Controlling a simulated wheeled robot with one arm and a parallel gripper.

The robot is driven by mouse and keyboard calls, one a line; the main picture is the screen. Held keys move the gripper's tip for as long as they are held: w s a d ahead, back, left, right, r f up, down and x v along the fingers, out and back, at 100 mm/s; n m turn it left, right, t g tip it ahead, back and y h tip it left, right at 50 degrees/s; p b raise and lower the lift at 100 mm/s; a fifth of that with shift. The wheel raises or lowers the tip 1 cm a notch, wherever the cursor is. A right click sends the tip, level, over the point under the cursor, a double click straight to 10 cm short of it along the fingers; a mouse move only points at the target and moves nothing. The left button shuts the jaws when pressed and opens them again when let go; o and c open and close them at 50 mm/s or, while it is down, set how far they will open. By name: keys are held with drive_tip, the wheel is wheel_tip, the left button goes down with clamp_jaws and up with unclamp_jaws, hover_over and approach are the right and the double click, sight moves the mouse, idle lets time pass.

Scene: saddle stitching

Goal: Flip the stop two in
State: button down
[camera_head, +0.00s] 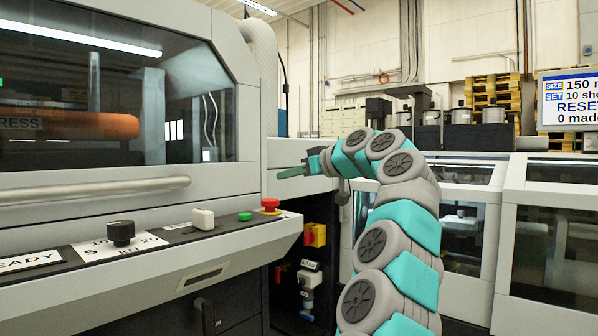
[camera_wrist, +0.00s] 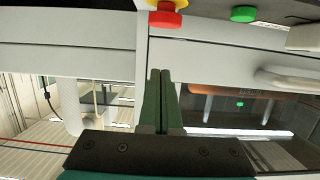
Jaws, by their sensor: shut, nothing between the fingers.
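My gripper (camera_head: 281,174) is at the end of my teal and grey arm, above and beyond the red button at the right end of the control ledge. Its green fingers are shut and empty, side by side in the wrist view (camera_wrist: 160,74). No part that I can read as stop two shows in either view. The red button (camera_head: 270,204) on its yellow base is apart from the fingers; it also shows at the top of the wrist view (camera_wrist: 165,18).
The ledge (camera_head: 160,250) also carries a green button (camera_head: 245,216), a white switch (camera_head: 203,219) and a black knob (camera_head: 121,232). A windowed press cover with a handle (camera_head: 90,191) stands behind it. A screen (camera_head: 570,98) reads "0 made". Other machines stand at right.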

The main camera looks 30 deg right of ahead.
sight(277, 201)
drive_tip(key=x, duration=0.4)
drive_tip(key=shift+p, duration=0.35)
drive_tip(key=shift+s+f+b, duration=0.1)
drive_tip(key=shift+f+b, duration=0.35)
drive_tip(key=shift+f, duration=0.75)
drive_tip(key=shift+f+b, duration=0.35)
drive_tip(key=shift+f, duration=0.4)
drive_tip(key=shift+f, duration=0.1)
